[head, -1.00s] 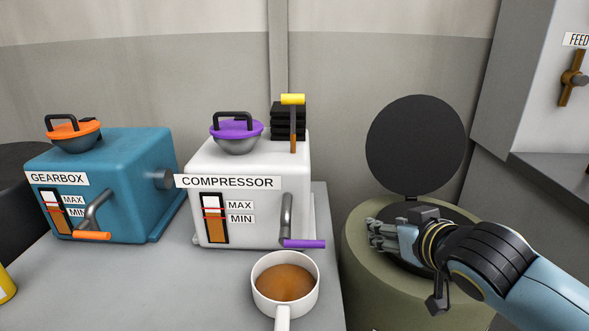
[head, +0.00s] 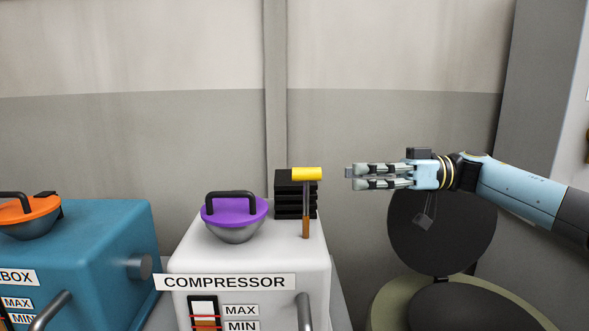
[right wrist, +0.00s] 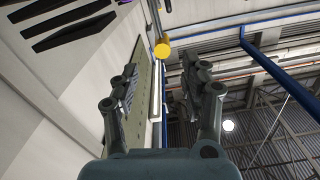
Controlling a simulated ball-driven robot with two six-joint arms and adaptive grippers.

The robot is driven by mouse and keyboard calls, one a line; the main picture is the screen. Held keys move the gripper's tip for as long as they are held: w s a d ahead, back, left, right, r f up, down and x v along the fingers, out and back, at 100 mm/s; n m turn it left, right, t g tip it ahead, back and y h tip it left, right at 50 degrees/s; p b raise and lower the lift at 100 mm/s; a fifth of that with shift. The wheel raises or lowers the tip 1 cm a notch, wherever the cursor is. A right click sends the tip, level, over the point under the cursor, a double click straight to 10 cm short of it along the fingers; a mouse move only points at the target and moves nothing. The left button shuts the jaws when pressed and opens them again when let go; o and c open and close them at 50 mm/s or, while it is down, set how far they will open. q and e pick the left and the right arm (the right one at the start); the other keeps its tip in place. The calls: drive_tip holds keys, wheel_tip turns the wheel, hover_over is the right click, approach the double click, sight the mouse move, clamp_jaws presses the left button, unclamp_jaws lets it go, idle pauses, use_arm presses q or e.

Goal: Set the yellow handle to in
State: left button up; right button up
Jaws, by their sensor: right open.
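The yellow handle (head: 307,174) is a short bar on top of a thin lever with a brown lower part, on the white compressor box (head: 250,262). It stands before a stack of black plates (head: 287,191). In the right wrist view the yellow end (right wrist: 162,51) shows beyond and between my fingers. My right gripper (head: 350,177) is open and empty. It points left at about the handle's height in the head view, with a gap to it. It also shows in the right wrist view (right wrist: 155,90). My left gripper is not in view.
A bowl with a purple lid (head: 234,210) sits on the compressor box, left of the lever. The blue gearbox (head: 100,250) is farther left. A round container (head: 400,305) with its dark lid (head: 440,230) raised stands below my right arm.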

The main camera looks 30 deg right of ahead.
sight(305, 175)
drive_tip(key=x, duration=0.4)
drive_tip(key=p+x, duration=0.1)
drive_tip(key=x, duration=0.3)
drive_tip(key=shift+s+a+r, duration=0.1)
drive_tip(key=shift+r, duration=0.1)
drive_tip(key=shift+x, duration=1.1)
drive_tip(key=shift+f, duration=0.1)
drive_tip(key=c, duration=0.9)
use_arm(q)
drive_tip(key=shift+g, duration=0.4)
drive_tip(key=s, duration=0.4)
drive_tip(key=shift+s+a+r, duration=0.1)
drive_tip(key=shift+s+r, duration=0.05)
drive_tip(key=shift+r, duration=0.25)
use_arm(e)
clamp_jaws()
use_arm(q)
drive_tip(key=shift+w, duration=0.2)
